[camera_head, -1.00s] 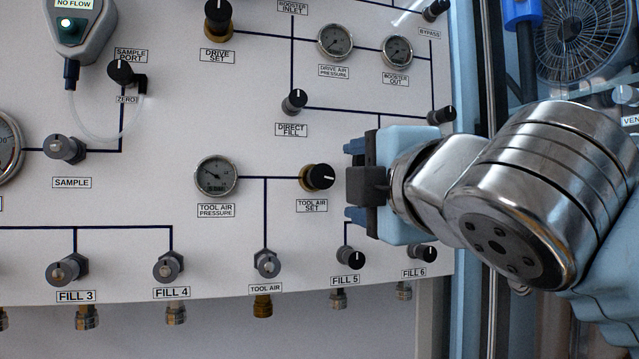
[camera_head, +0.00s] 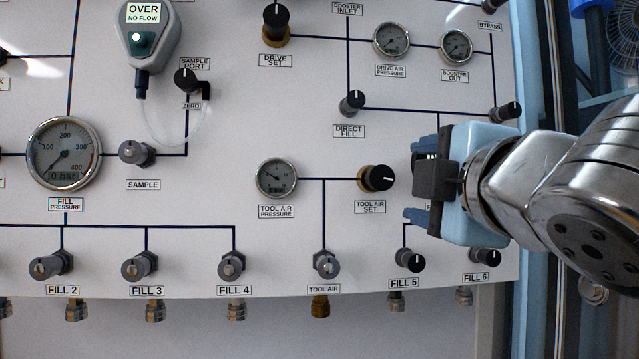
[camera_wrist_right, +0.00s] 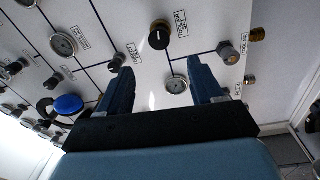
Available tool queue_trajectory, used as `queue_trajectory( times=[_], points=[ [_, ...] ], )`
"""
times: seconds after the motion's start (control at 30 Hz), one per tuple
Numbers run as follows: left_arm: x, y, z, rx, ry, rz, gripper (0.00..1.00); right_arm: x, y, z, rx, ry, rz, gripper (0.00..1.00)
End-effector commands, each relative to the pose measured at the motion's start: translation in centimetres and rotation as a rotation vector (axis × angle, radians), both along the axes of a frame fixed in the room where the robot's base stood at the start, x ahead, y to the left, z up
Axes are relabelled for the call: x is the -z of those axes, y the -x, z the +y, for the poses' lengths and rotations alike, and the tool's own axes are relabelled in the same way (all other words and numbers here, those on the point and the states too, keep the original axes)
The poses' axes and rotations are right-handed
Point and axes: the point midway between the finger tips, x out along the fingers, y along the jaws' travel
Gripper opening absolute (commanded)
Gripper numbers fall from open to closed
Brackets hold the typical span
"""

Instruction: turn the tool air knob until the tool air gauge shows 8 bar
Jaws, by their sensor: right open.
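The tool air set knob (camera_head: 377,178) is black with a brass collar on the white panel, its white mark pointing right. It also shows in the wrist view (camera_wrist_right: 160,36). The tool air gauge (camera_head: 276,178) is to its left; its needle points up-left, and its small digits are not readable. In the wrist view the gauge (camera_wrist_right: 177,85) shows between the fingers. My right gripper (camera_head: 411,183) is open and empty, just right of the knob in the head view, with blue fingers above and below knob height. It is not around the knob. My left gripper is not in view.
The direct fill knob (camera_head: 352,103) is above and the fill 5 knob (camera_head: 409,260) below, near my gripper. The tool air valve (camera_head: 326,263) is below left. The fill pressure gauge (camera_head: 64,153) reads 0 bar. The panel between tool air gauge and knob is clear.

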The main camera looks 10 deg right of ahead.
Motion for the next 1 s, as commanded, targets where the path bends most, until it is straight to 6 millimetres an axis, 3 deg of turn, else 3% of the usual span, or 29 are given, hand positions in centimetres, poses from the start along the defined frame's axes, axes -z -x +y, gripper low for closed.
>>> queue_trajectory(
  times=[0.3, 0.5, 0.63, 0.77, 1.0],
  points=[
    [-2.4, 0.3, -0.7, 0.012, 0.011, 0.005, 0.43, -1.4, 1.3, 0.1, -0.031, -0.964, 0.075, 0.66],
    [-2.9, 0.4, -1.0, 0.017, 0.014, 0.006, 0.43, -1.5, 1.8, 0.3, -0.035, -1.376, 0.101, 0.66],
    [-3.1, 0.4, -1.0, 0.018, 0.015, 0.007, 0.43, -1.4, 1.5, 0.3, -0.035, -1.459, 0.106, 0.66],
    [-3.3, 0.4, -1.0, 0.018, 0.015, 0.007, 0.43, -1.4, -0.2, 0.4, -0.034, -1.464, 0.106, 0.66],
    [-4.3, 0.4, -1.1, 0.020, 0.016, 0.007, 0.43, -1.5, -5.7, 0.6, -0.032, -1.461, 0.108, 0.66]
  ],
)
